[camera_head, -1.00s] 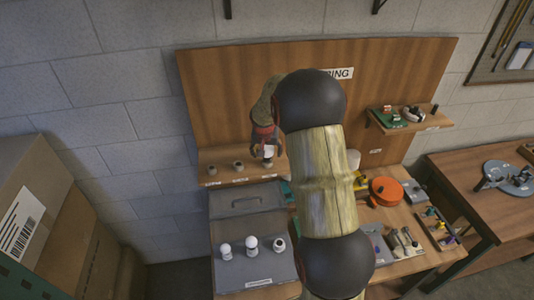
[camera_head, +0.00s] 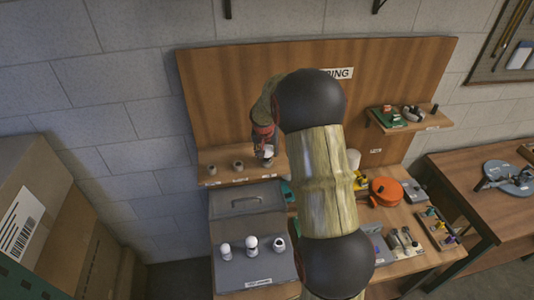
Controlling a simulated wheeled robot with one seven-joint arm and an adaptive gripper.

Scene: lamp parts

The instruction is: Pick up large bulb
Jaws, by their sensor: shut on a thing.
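A white bulb (camera_head: 268,151) stands at the right end of the small wooden shelf, over a dark holder (camera_head: 267,163). My gripper (camera_head: 265,147) reaches down to it from above, its fingers shut around the bulb. The fingers hide part of the bulb, and I cannot tell whether its base is still seated in the holder.
Two dark holders, left (camera_head: 213,170) and middle (camera_head: 238,166), stand on the wooden shelf (camera_head: 225,179) beside the bulb. The grey toolbox (camera_head: 240,272) is below. An orange round thing (camera_head: 386,191) and small parts crowd the bench at right. My arm hides the middle.

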